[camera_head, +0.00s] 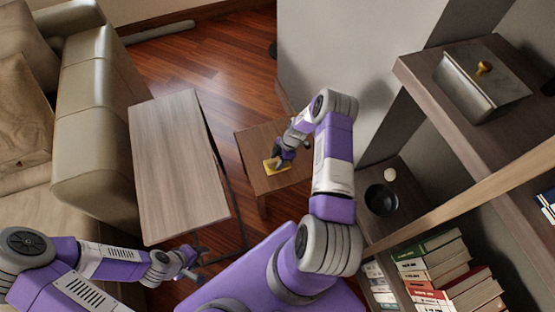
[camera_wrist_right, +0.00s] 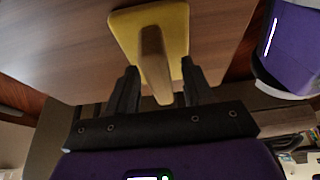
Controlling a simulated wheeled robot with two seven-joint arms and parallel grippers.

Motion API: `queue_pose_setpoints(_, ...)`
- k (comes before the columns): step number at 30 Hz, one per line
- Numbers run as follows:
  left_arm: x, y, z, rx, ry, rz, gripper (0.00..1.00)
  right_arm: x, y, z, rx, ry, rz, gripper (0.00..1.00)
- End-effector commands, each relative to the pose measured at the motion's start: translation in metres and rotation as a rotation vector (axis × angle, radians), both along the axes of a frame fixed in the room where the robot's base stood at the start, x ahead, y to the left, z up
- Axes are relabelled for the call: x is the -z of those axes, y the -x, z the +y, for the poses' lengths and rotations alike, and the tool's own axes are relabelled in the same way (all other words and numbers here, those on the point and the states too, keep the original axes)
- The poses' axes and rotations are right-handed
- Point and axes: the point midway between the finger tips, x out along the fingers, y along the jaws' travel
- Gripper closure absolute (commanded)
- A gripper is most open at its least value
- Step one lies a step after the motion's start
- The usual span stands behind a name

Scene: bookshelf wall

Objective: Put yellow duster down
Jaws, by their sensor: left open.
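The yellow duster (camera_head: 271,165) rests on the small wooden side table (camera_head: 258,138), with my right gripper (camera_head: 285,156) just over it. In the right wrist view the duster (camera_wrist_right: 176,24) is a flat yellow pad with a brown handle (camera_wrist_right: 153,60). My right gripper's two fingers (camera_wrist_right: 159,72) stand apart on either side of the handle, with a visible gap to it. My left gripper (camera_head: 194,264) is open and empty, low at the left near the larger table's front end.
A larger wooden table (camera_head: 176,160) stands left of the side table, beside a beige sofa (camera_head: 92,130). At right, shelves hold a metal box (camera_head: 480,85), a black bowl (camera_head: 381,199) and several books (camera_head: 435,262). A grey wall (camera_head: 345,60) rises behind the side table.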

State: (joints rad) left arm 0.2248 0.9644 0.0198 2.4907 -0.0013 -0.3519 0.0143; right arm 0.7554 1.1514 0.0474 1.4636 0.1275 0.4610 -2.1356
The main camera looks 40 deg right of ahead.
Motion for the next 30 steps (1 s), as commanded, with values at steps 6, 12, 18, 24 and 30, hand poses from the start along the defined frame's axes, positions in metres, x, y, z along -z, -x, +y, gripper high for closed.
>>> queue_pose_setpoints(6, 0.0, 0.0, 0.0, 0.0, 0.0, 0.0, 0.47, 0.0, 0.0, 0.0, 0.0, 0.0, 0.0, 0.47)
queue_pose_setpoints(12, -0.003, 0.0, 0.0, 0.0, 0.0, 0.0, 0.47, -0.011, 0.001, -0.003, 0.002, 0.001, -0.001, 0.47)
queue_pose_setpoints(18, -0.017, 0.0, 0.0, 0.0, 0.0, 0.0, 0.47, -0.049, 0.005, -0.018, 0.002, 0.002, -0.003, 0.47)
queue_pose_setpoints(24, -0.029, 0.0, 0.0, 0.0, 0.0, 0.0, 0.47, -0.088, 0.01, -0.033, 0.002, 0.001, -0.001, 0.47)
queue_pose_setpoints(30, -0.035, 0.0, 0.0, 0.0, 0.0, 0.0, 0.47, -0.109, 0.014, -0.042, 0.0, 0.0, 0.001, 0.47)
